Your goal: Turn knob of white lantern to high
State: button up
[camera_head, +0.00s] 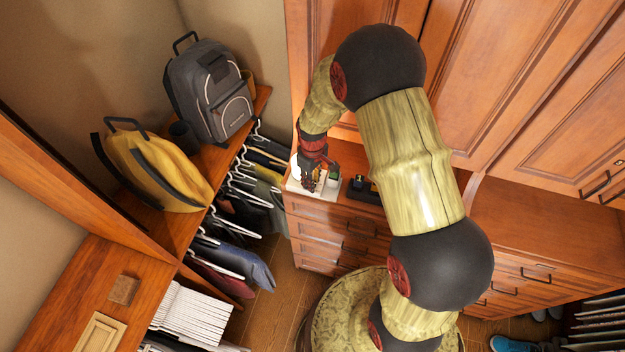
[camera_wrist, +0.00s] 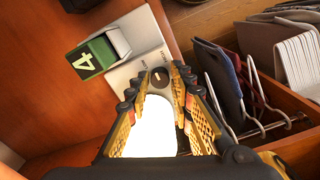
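The white lantern (camera_wrist: 152,125) glows bright between the fingers of my gripper (camera_wrist: 158,82) in the wrist view. A grey round knob with a dark centre (camera_wrist: 160,79) shows at its far end, between my fingertips. My gripper's fingers are apart, one on each side. I cannot tell whether they touch the knob or lantern. In the head view, my gripper (camera_head: 311,180) points down over the dresser top, and the lantern (camera_head: 295,167) is mostly hidden behind it. The knob is too small to make out there.
A black-and-yellow item (camera_head: 358,183) stands to the right on the dresser. Hanging clothes (camera_head: 245,210) are left of the dresser; cabinet doors (camera_head: 520,80) rise behind.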

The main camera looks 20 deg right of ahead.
grip_shut()
jog(key=shift+m+b, duration=0.35)
jog(key=shift+m, duration=0.05)
jog(key=shift+m+b, duration=0.65)
jog(key=shift+m, duration=0.25)
jog(key=shift+m+b, duration=0.85)
jog(key=shift+m, duration=0.75)
jog(key=shift+o, duration=1.9)
grip_release()
jog(key=shift+o, duration=0.4)
